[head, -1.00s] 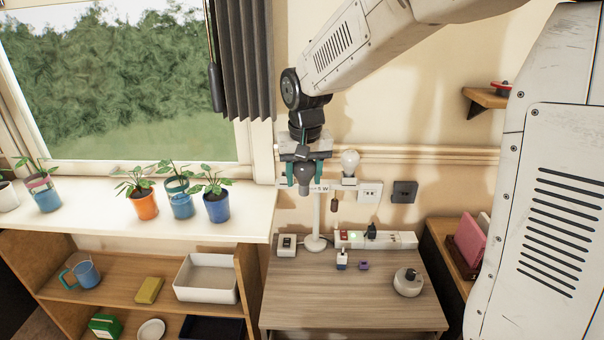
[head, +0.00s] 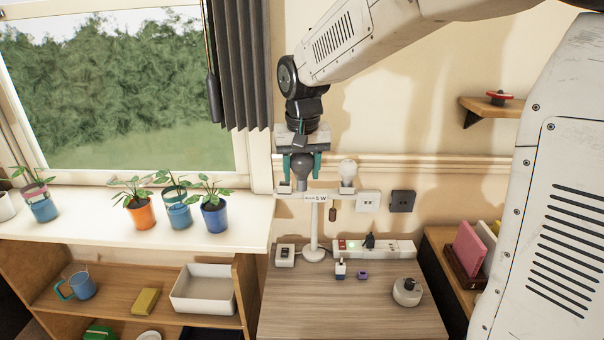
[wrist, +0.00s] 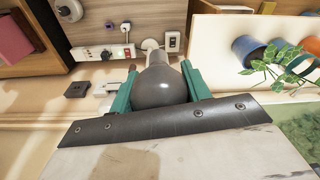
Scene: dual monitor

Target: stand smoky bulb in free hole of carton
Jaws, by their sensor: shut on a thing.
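The smoky bulb (head: 303,168) is a dark grey glass bulb held upright between the fingers of my gripper (head: 303,167). It also fills the middle of the wrist view (wrist: 160,88), between the teal fingers. My gripper is shut on it, above the left part of a white stand's crossbar (head: 318,197). The bulb's lower end is close to the bar; I cannot tell whether they touch. A white bulb (head: 348,168) stands on the bar's right end. I cannot make out a carton with holes in these views.
Potted plants (head: 213,218) line the sill at left. A white open box (head: 203,290) sits on the shelf below.

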